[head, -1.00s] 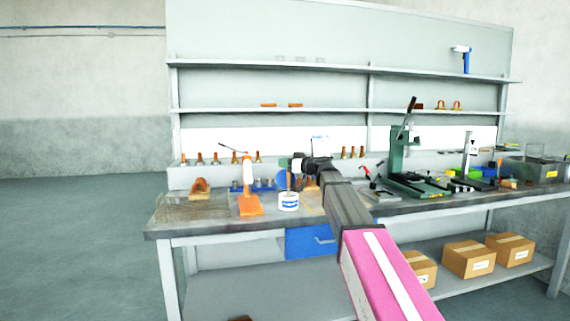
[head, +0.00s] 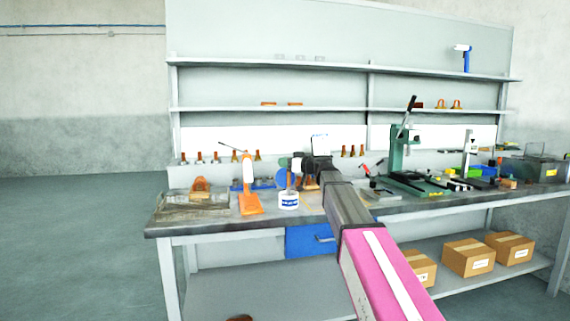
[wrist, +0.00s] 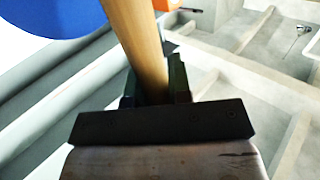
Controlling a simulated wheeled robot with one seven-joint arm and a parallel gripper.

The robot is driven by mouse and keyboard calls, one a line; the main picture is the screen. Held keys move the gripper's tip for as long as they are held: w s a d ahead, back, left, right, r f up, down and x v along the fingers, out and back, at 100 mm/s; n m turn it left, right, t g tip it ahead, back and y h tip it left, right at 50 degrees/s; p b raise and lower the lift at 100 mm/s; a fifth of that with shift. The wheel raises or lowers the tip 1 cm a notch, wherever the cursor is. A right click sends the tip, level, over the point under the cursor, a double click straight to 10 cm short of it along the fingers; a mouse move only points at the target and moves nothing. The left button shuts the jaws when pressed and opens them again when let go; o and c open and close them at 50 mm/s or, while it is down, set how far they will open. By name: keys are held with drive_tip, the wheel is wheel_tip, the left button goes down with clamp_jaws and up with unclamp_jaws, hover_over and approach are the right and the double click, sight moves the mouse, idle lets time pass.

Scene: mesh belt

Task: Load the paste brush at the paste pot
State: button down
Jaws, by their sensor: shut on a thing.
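My gripper (head: 297,165) is over the bench, just above the white paste pot (head: 288,201) with its blue label. It is shut on the paste brush, whose wooden handle (wrist: 140,40) runs up between the fingers in the wrist view. In the head view a small part of the brush (head: 290,182) shows below my gripper, at the pot's mouth. The bristles are hidden, and I cannot tell whether they touch the paste.
An orange tool with a white grip (head: 249,190) stands just left of the pot. A green press (head: 400,160) stands to the right. Several brown-handled tools line the back ledge. A blue drawer (head: 310,240) hangs below the bench top (head: 225,222).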

idle(0.4)
wheel_tip(320, 180, up, 7)
idle(0.9)
idle(0.4)
